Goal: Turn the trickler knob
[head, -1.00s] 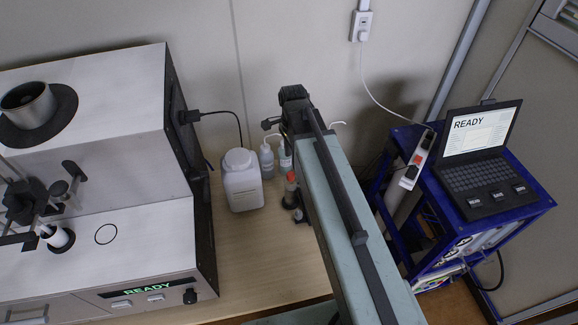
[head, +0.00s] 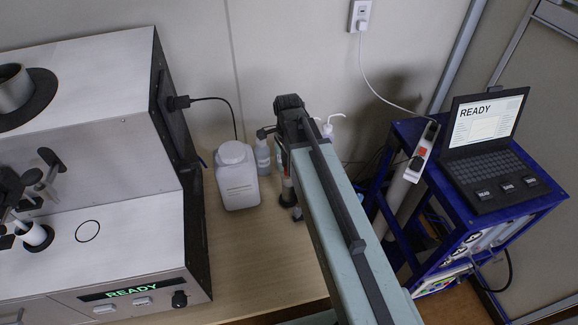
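The knob is most likely the black round one (head: 179,299) at the right end of the analyser's front panel in the head view; no label shows that it is the trickler's. It sits right of a lit READY display (head: 132,291) and small buttons. The analyser (head: 130,235) is a large grey-white machine with a dark side wall, partly cut off at the left. My teal arm (head: 335,225) rises from the bottom middle to a dark joint, right of the knob and apart from it. I cannot make out my gripper's fingers.
A white jug (head: 237,178) and a small bottle (head: 263,157) stand on the wooden bench, near my arm. Other bottles are partly hidden behind the arm. A blue cart (head: 475,225) with a laptop (head: 487,150) and power strip (head: 421,156) stands at the right. Bench before the jug is clear.

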